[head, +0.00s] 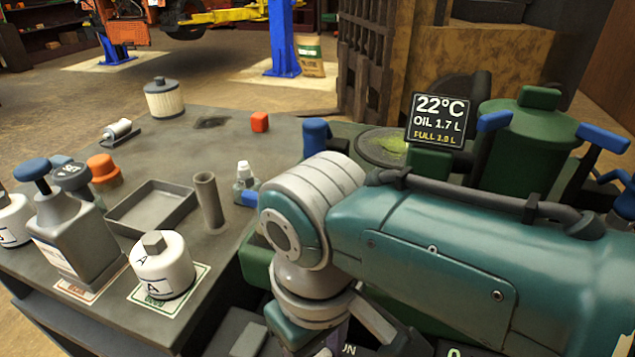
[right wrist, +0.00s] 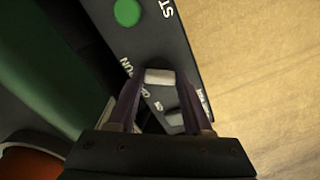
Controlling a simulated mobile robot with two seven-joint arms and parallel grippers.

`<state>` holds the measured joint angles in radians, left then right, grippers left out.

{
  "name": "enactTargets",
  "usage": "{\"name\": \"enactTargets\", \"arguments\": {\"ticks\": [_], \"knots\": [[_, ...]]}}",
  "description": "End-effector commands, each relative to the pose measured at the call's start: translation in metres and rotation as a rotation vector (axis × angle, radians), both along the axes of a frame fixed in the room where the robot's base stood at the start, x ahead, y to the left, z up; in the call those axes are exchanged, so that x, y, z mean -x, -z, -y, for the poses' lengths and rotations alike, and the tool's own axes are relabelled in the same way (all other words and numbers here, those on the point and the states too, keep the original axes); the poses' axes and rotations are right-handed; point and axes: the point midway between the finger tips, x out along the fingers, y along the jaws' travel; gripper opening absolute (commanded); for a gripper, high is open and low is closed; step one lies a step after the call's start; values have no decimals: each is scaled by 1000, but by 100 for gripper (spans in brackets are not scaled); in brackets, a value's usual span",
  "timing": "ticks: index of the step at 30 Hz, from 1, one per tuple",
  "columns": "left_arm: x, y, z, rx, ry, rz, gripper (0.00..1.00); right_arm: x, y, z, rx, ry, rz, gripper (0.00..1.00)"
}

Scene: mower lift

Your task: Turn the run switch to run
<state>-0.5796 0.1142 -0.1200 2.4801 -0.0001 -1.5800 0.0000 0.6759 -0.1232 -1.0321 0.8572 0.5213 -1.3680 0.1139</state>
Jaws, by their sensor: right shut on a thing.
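The run switch (right wrist: 160,77) shows in the right wrist view as a light grey lever on a dark panel (right wrist: 180,55), near white lettering that reads RUN. My right gripper (right wrist: 160,82) has its two dark fingers on either side of the switch and is shut on it. In the head view my right arm covers most of the panel; only a finger and part of the lettering show at the bottom edge. The switch's exact setting cannot be told. My left gripper is not in view.
A green button (right wrist: 127,12) and a second grey control (right wrist: 175,118) sit on the same panel. In the head view, the grey bench (head: 235,150) holds a white filter (head: 162,265), a grey jug (head: 75,235) and a tray (head: 150,207). A display (head: 440,120) reads oil 1.7 L.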

Motion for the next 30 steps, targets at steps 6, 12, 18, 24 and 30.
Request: {"name": "enactTargets", "arguments": {"ticks": [6,12,18,24,30], "knots": [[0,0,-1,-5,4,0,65,0,0,-1,-2,3,-1,0],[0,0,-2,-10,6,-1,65,0,0,0,-1,2,0,70],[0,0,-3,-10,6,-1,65,0,0,0,-1,1,0,80],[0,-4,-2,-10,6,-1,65,0,-6,0,-2,0,1,80],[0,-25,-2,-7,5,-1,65,-1,-43,0,-3,1,3,80]]}}
